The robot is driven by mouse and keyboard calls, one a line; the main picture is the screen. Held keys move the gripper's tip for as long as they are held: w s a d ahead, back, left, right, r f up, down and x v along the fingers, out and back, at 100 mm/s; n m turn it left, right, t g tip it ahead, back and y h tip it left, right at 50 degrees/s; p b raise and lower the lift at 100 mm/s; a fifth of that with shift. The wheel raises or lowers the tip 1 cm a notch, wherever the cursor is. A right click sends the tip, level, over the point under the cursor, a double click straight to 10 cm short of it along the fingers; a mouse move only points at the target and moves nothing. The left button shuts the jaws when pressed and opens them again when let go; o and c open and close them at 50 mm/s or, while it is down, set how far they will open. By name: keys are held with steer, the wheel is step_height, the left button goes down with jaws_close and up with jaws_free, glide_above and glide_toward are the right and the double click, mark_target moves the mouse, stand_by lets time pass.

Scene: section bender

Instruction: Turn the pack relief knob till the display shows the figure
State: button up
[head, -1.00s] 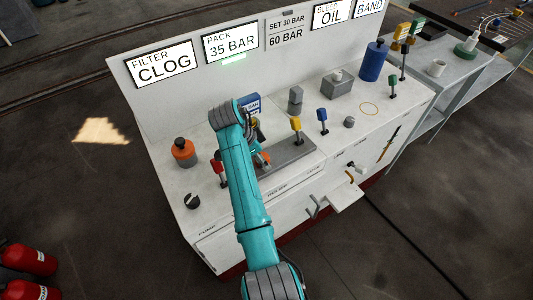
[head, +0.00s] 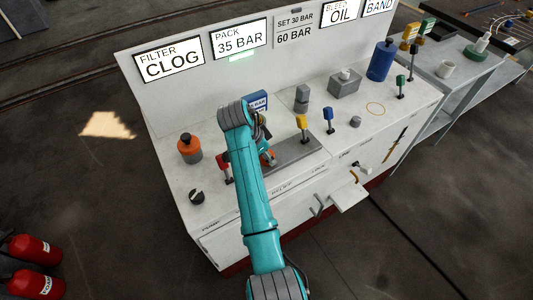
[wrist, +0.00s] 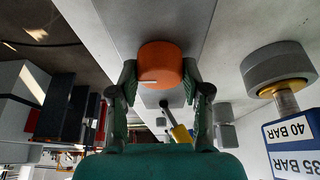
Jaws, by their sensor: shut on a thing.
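In the wrist view, my gripper (wrist: 160,78) is shut on an orange knob (wrist: 160,60), one finger on each side. A white mark shows on the knob's near edge. In the head view the orange knob (head: 269,154) is mostly hidden behind my arm, on a grey block (head: 296,155) on the bench. The pack display (head: 239,39) on the back panel reads 35 BAR, with a green light strip (head: 241,56) under it. A plate (head: 295,28) to its right reads SET 30 BAR, with 60 BAR below.
Red (head: 223,165), yellow (head: 302,123) and blue (head: 328,115) levers stand near my arm.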

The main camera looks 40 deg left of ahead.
steer(key=n+y, duration=0.2)
steer(key=n, duration=0.3)
steer(key=shift+d+n, duration=0.15)
steer(key=shift+n, duration=0.25)
stand_by(0.4)
steer(key=o, duration=1.2)
steer(key=shift+c, duration=0.2)
steer(key=shift+r+t, duration=0.1)
steer(key=shift+t, duration=0.2)
steer(key=v, duration=1.1)
steer(key=shift+s+d+r, duration=0.15)
steer(key=shift+d+r, duration=0.05)
steer(key=shift+r, duration=0.2)
